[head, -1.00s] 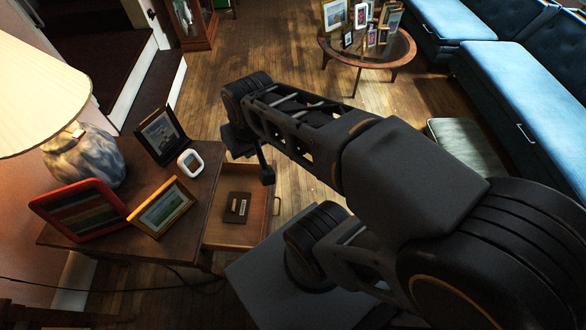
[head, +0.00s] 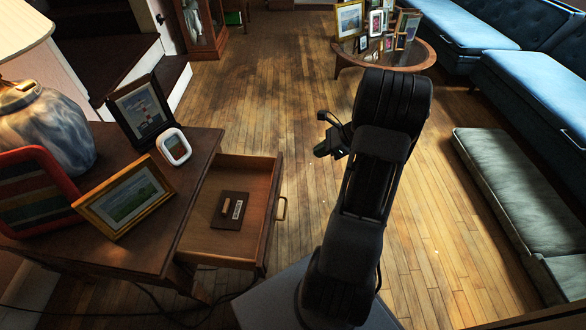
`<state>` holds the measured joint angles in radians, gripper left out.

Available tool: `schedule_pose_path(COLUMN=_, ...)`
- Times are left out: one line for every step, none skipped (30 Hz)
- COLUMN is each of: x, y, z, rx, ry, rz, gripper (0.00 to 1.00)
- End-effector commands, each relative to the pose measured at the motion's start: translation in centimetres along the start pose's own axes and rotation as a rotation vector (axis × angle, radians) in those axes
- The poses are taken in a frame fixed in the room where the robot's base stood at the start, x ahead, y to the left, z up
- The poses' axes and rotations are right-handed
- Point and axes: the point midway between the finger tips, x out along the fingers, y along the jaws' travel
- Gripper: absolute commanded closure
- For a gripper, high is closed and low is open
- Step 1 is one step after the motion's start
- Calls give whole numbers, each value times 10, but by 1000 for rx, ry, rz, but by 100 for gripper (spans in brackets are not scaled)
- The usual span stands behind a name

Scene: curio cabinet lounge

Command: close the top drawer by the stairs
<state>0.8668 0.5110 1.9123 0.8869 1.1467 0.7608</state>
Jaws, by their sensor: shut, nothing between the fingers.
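The top drawer (head: 200,240) of the wooden side table (head: 195,150) stands pulled open toward the right. Its brass handle (head: 282,208) is on its right-hand front panel. A dark flat box with a label (head: 230,210) lies inside it. The stairs (head: 110,50) are at the upper left, behind the table. My gripper (head: 322,132) is shut and empty. It is above the floor, up and to the right of the drawer front, apart from it.
A lamp (head: 40,125) and several picture frames, one with a gold rim (head: 90,213), stand on the side table. A round glass table (head: 420,57) and blue sofas (head: 530,95) are farther off. A green cushioned bench (head: 500,190) is at right. Wooden floor lies open between.

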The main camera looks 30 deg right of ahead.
Motion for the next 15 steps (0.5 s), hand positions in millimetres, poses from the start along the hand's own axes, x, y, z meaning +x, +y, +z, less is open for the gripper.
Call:
schedule_pose_path(x=6, y=-2, z=-7, rx=18, ry=-8, rz=-6, gripper=100)
schedule_pose_path(x=8, y=-2, z=-9, rx=24, ry=-11, rz=-7, gripper=100)
schedule_pose_path(x=13, y=-2, z=-10, rx=30, ry=-13, rz=-8, gripper=100)
schedule_pose_path(x=16, y=-3, z=-10, rx=32, ry=-14, rz=-9, gripper=100)
schedule_pose_path(x=21, y=-3, z=-10, rx=33, ry=-14, rz=-9, gripper=100)
schedule_pose_path(x=27, y=-3, z=-10, rx=33, ry=-14, rz=-10, gripper=100)
schedule_pose_path(x=33, y=-3, z=-10, rx=32, ry=-14, rz=-8, gripper=100)
schedule_pose_path(x=39, y=-3, z=-10, rx=31, ry=-14, rz=-7, gripper=100)
schedule_pose_path(x=46, y=-3, z=-10, rx=31, ry=-13, rz=-8, gripper=100)
schedule_pose_path(x=53, y=-3, z=-10, rx=31, ry=-14, rz=-8, gripper=100)
schedule_pose_path(x=59, y=-2, z=-10, rx=30, ry=-13, rz=-7, gripper=100)
schedule_pose_path(x=67, y=-3, z=-10, rx=30, ry=-13, rz=-7, gripper=100)
schedule_pose_path(x=72, y=-3, z=-10, rx=30, ry=-13, rz=-7, gripper=100)
schedule_pose_path(x=78, y=-3, z=-10, rx=30, ry=-13, rz=-7, gripper=100)
schedule_pose_path(x=86, y=-3, z=-10, rx=29, ry=-13, rz=-6, gripper=100)
